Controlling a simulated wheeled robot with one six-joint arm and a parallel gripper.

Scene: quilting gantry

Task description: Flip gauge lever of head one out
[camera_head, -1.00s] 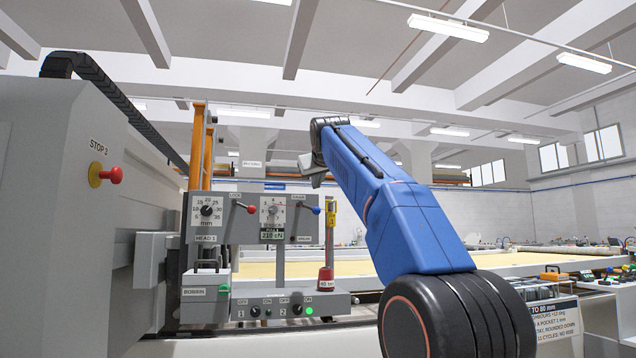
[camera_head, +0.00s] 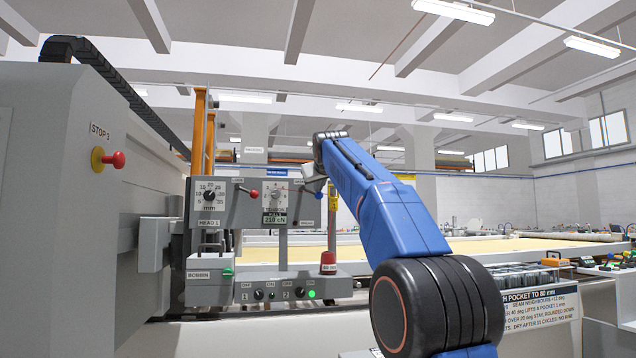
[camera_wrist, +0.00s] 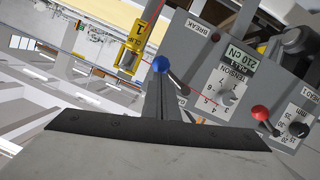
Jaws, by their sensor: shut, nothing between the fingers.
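The head one panel (camera_head: 236,208) stands left of centre in the head view, with a dial and a tension gauge display (camera_head: 276,205). A lever with a blue knob (camera_head: 318,195) is at the panel's upper right; the knob also shows in the wrist view (camera_wrist: 160,64). A red-knobbed lever (camera_head: 253,194) is further left, and also shows in the wrist view (camera_wrist: 260,113). My gripper (camera_head: 308,180) is at the panel's upper right corner, partly covering the blue-knobbed lever. In the wrist view my gripper (camera_wrist: 161,82) is shut and empty, close beside the blue knob. Contact cannot be told.
A yellow upright device (camera_head: 333,197) stands just right of the panel, close to my gripper. A red weight-like piece (camera_head: 328,263) is below it. A red stop button (camera_head: 118,160) is on the grey housing at left. Pale fabric lies behind.

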